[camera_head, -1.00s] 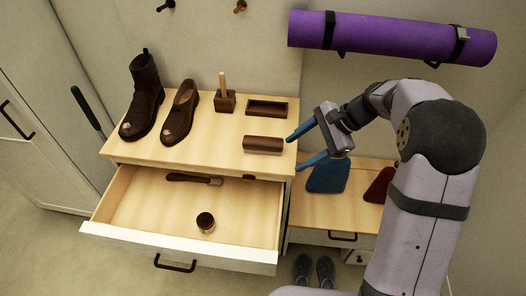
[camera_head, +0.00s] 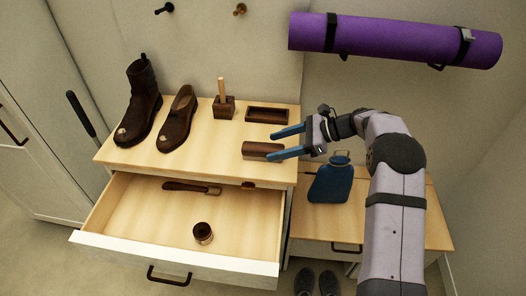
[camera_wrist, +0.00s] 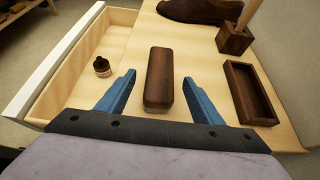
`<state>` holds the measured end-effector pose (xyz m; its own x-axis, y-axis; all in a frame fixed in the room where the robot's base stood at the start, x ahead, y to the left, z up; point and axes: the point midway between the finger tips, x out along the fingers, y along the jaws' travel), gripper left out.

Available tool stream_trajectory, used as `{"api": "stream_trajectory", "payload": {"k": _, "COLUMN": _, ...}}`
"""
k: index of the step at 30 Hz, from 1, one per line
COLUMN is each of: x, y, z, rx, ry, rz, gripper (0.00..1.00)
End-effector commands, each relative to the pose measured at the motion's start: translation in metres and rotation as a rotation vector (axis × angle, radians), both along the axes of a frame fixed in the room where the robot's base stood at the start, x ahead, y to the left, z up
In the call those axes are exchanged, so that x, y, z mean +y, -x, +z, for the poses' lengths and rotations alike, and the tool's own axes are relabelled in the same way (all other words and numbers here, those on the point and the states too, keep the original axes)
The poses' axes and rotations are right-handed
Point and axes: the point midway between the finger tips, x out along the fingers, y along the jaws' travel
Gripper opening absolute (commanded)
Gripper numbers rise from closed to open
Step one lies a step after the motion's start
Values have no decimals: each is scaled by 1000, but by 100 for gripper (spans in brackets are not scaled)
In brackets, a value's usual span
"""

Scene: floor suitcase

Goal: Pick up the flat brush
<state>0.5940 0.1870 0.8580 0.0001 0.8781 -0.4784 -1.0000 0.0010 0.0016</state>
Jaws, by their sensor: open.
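The flat brush (camera_head: 256,151), a dark brown oblong wooden block, lies on the cabinet top near its right front edge. It also shows in the wrist view (camera_wrist: 158,82), lengthwise between my blue fingers. My gripper (camera_head: 272,146) is open, with one finger on each side of the brush's right end in the head view. In the wrist view my gripper (camera_wrist: 158,77) has a gap on both sides of the brush. I see no contact. How far the fingertips are above the cabinet top is hard to tell. The brush's underside is hidden.
A shallow wooden tray (camera_head: 267,108) and a block holder with an upright stick (camera_head: 223,107) stand behind the brush. A boot (camera_head: 140,105) and a shoe (camera_head: 178,120) stand left. Below, the open drawer (camera_head: 125,215) holds a long-handled brush (camera_head: 188,187) and a small round jar (camera_head: 203,232).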

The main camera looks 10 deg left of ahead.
Motion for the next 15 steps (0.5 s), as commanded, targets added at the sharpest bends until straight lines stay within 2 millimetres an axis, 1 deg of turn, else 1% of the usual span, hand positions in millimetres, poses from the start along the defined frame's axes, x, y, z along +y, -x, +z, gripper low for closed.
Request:
{"api": "stream_trajectory", "payload": {"k": 8, "x": 7, "y": 1, "z": -3, "rx": 0, "ry": 1, "rz": 2, "gripper": 60}}
{"api": "stream_trajectory", "payload": {"k": 11, "x": 16, "y": 1, "z": -7, "rx": 1, "ry": 2, "rz": 3, "gripper": 60}}
{"api": "stream_trajectory", "payload": {"k": 15, "x": 32, "y": 1, "z": -15, "rx": 1, "ry": 1, "rz": 3, "gripper": 60}}
